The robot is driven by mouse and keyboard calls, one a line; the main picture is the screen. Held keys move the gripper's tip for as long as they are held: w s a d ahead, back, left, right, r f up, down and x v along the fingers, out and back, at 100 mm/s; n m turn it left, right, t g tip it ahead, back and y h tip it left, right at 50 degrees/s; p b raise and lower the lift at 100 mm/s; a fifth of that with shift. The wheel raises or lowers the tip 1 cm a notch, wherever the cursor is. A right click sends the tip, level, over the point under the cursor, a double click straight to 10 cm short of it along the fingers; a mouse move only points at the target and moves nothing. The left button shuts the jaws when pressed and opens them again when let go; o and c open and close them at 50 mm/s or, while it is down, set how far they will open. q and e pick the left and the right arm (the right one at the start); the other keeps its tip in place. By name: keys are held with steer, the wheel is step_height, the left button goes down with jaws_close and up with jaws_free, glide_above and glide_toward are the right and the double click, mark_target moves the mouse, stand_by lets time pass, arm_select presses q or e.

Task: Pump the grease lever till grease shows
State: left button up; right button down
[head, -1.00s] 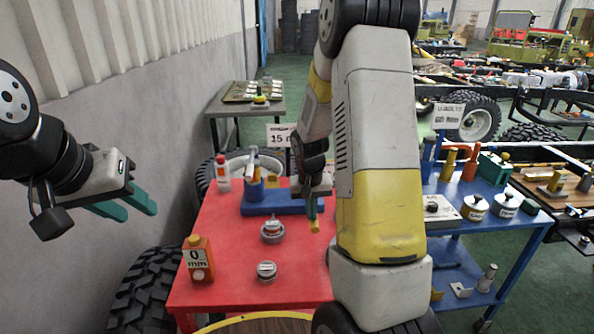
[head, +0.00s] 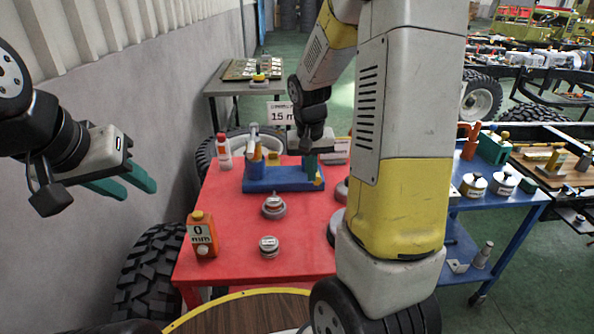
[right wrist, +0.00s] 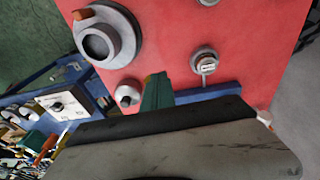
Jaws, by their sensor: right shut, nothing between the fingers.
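The blue grease-pump base (head: 262,186) lies along the far part of the red table. At its left end stands a blue cylinder (head: 254,166) with a tan or orange upright part beside it. My right gripper (head: 309,172) is shut and empty, fingers down at the base's right end; contact cannot be told. A small yellow piece (head: 319,181) shows beside the fingers. In the right wrist view the green fingers (right wrist: 156,92) hide part of the blue base (right wrist: 222,90). My left gripper (head: 138,190) is open and empty, left of the table near the wall. No grease can be made out.
An orange bottle (head: 202,238) labelled "0 mm" stands at the table's left front. Two small round grey pieces (head: 274,207) (head: 268,247) stand mid-table. A red-and-white bottle (head: 224,152) is at the back left. A blue cart (head: 520,215) stands right. My right arm hides the table's right side.

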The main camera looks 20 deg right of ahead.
steer(key=shift+s+a+r, duration=0.2)
steer(key=shift+s+r, duration=0.4)
steer(key=shift+r, duration=0.3)
steer(key=shift+s+a+r, duration=0.2)
steer(key=shift+s+r, duration=0.4)
steer(key=shift+r, duration=0.3)
steer(key=s+a+r+n+t+y, duration=0.1)
steer(key=s+a+r+t, duration=0.1)
steer(key=s+r, duration=0.4)
steer(key=s+a+r+n+t+y, duration=0.2)
steer(key=s+a+r, duration=0.3)
steer(key=s, duration=0.5)
steer(key=shift+s+r+t, duration=0.25)
steer(key=shift+r+t, duration=0.05)
steer(key=shift+r, duration=0.55)
steer(key=shift+w, duration=0.1)
